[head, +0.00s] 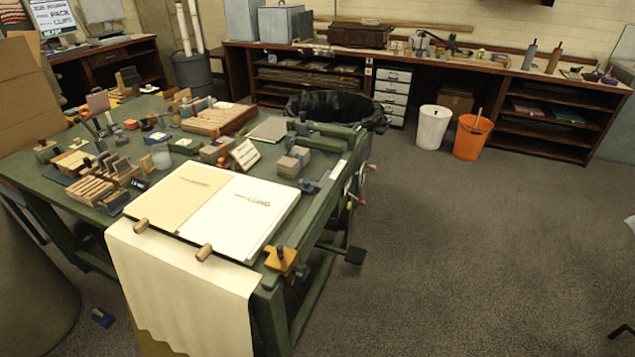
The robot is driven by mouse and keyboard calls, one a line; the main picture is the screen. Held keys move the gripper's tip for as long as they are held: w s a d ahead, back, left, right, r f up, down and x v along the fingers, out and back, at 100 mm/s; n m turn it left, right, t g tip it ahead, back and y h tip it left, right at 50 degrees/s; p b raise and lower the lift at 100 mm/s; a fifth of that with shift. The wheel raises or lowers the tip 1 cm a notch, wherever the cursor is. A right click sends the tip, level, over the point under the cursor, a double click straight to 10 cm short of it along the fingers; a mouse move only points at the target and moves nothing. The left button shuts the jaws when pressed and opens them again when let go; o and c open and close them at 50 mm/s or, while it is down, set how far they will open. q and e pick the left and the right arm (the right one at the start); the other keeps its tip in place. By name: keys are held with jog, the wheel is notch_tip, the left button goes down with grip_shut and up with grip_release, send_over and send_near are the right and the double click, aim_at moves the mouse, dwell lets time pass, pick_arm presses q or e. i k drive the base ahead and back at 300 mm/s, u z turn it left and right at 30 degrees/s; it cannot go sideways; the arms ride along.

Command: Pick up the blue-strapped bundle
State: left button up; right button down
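I cannot clearly make out a bundle with a blue strap. Neither of my grippers can be made out.
A large open book (238,218) covers the table's near end, with pale cloth (190,290) hanging below. Several blocks and tools crowd the table's left side. A white bin (433,127) and an orange bucket (470,138) stand behind.

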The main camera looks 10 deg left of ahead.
aim_at(288, 165)
jog(key=z, duration=0.45)
jog(key=k, duration=1.15)
jog(key=z, duration=1)
jog(key=i, duration=2.45)
jog(key=u, duration=0.45)
jog(key=i, duration=1.35)
jog(key=u, duration=1.85)
jog(key=i, duration=0.85)
jog(key=u, duration=0.65)
